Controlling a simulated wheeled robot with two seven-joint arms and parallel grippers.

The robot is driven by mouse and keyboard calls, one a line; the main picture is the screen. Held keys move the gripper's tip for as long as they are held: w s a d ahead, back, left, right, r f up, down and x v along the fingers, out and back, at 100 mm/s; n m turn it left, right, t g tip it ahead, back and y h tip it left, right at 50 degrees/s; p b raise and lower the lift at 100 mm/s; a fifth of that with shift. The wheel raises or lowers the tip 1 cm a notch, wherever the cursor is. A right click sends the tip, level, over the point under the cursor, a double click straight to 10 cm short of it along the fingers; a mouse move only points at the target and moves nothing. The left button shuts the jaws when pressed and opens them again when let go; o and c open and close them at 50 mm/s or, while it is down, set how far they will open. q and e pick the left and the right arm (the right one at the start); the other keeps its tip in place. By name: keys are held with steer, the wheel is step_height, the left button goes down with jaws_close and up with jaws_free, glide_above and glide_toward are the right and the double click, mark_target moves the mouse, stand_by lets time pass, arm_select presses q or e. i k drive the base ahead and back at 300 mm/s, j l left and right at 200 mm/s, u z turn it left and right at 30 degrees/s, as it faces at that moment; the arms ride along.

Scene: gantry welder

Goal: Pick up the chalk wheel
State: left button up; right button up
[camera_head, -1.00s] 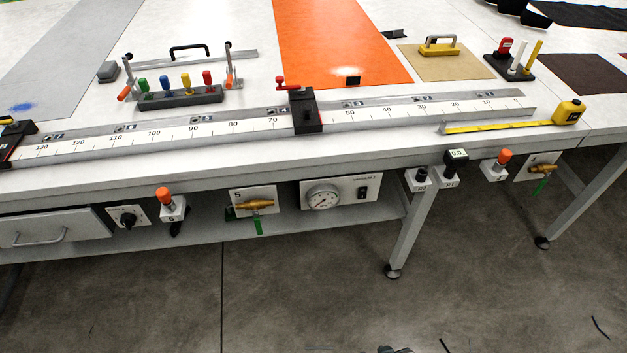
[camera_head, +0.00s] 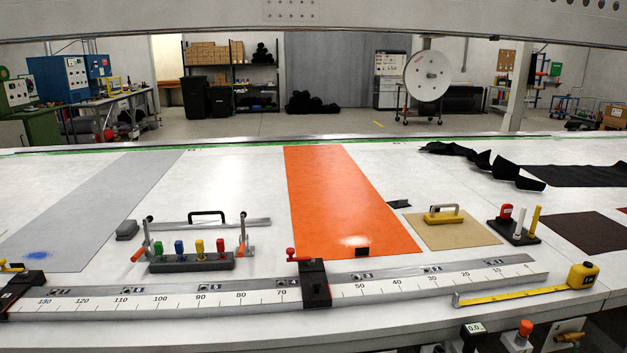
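A black holder (camera_head: 512,232) stands on the table at the right. It carries a small red-topped item (camera_head: 505,214), a white stick (camera_head: 519,223) and a yellow stick (camera_head: 534,219), all upright. The red item may be the chalk wheel, but at this size I cannot tell for sure. Neither of my grippers shows in the head view.
A yellow tape measure (camera_head: 582,275) lies in front. A long ruler rail (camera_head: 180,301) with a black stop (camera_head: 314,284) runs along the front edge. An orange strip (camera_head: 340,200) crosses the white table.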

mark_target(507, 210)
steer(key=z, duration=1.5)
